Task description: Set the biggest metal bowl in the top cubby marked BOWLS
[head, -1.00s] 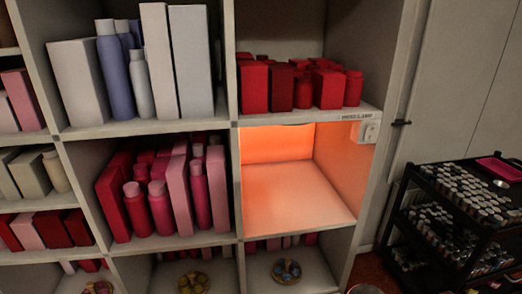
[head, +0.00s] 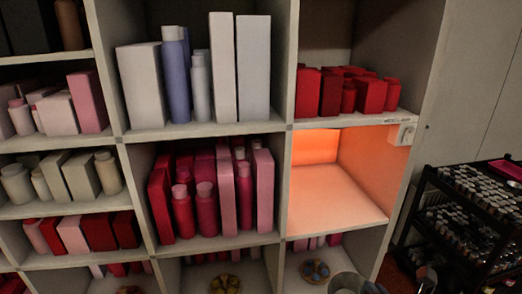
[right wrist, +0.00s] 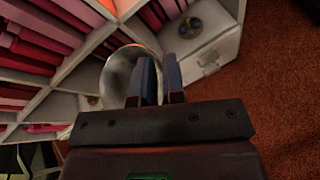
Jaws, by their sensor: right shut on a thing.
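A metal bowl (head: 345,283) shows at the bottom edge of the head view, partly cut off. My right gripper (head: 374,287) is at its right side. In the right wrist view the shiny bowl (right wrist: 118,76) is tilted, and my right gripper (right wrist: 160,82) is shut on its rim. An empty cubby (head: 332,190) glows orange inside, in the right column of the shelf. The label strip (head: 398,121) above it is too small to read, and I cannot make out a BOWLS mark. My left gripper is out of view.
Red boxes and jars (head: 345,90) fill the cubby above the lit one. Pink and red bottles (head: 205,195) stand in the cubby to its left. A small round dish (head: 315,270) sits in the cubby below. A black cart (head: 470,215) stands at the right.

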